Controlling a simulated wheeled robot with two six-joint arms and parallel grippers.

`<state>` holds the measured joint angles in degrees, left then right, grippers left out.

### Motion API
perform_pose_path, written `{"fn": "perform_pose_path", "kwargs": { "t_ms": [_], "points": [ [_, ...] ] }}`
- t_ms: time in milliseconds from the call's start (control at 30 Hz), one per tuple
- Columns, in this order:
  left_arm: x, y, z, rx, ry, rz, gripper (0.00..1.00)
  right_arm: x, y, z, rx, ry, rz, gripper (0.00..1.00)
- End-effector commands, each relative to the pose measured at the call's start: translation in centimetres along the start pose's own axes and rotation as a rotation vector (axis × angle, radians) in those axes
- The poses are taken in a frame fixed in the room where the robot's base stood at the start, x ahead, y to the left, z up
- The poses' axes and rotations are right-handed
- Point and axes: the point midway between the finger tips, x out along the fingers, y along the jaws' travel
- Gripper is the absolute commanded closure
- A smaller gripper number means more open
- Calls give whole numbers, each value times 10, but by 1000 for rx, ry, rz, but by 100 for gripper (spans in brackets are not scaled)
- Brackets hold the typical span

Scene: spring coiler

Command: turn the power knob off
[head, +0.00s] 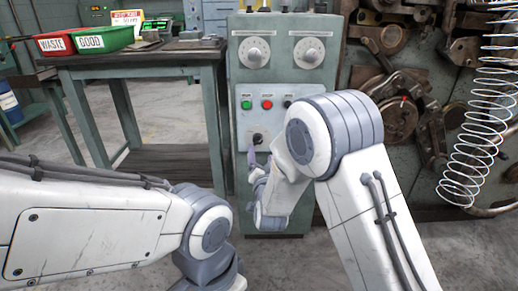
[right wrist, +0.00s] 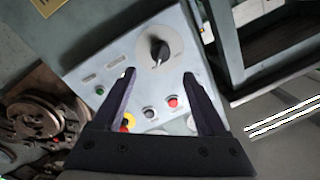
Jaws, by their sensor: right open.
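The power knob (head: 257,138) is a black rotary knob low on the pale panel of the green cabinet. In the right wrist view the black knob (right wrist: 159,50) sits on a round grey plate, with a light mark on it; I cannot read the labels around it. My right gripper (head: 259,160) is in front of the panel's lower part, partly hidden by its own arm. In the right wrist view the right gripper (right wrist: 159,76) is open and empty, its fingertips apart either side of the knob's line, with the knob just beyond them. My left gripper is out of view.
A green button (head: 246,105) and a red button (head: 267,104) are above the knob. A yellow-and-red button (right wrist: 127,122) shows between the fingers. A workbench (head: 140,60) with red and green bins stands left. A large wire spring (head: 480,110) hangs right.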

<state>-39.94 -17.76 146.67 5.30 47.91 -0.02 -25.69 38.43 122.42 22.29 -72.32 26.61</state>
Motion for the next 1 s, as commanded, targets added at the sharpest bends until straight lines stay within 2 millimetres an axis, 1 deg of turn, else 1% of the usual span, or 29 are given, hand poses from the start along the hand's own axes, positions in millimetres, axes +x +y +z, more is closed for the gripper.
{"fn": "perform_pose_path", "kwargs": {
  "t_ms": [33, 200, 300, 400, 567, 833, 867, 900, 967, 1000],
  "points": [
    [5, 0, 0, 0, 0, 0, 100, 11, 2, 1, 1, 3, 0, 25],
    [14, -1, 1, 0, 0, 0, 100, 44, 2, 2, 0, 2, 0, 25],
    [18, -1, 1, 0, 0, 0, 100, 60, 2, 1, 0, 1, 0, 25],
    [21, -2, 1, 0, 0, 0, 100, 71, 1, 2, -1, -1, 0, 25],
    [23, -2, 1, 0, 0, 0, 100, 81, 0, 1, -1, -2, 0, 25],
    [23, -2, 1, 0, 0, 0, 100, 82, 0, 0, -2, -3, 0, 25],
    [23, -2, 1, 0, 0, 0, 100, 82, 0, 0, -2, -3, 0, 29],
    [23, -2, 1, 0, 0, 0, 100, 82, 0, 0, -2, -3, 0, 44],
    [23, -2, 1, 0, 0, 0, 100, 82, 0, 0, -2, -3, 0, 67],
    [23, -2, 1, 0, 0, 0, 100, 82, 0, 0, -2, -3, 0, 82]
  ]
}}
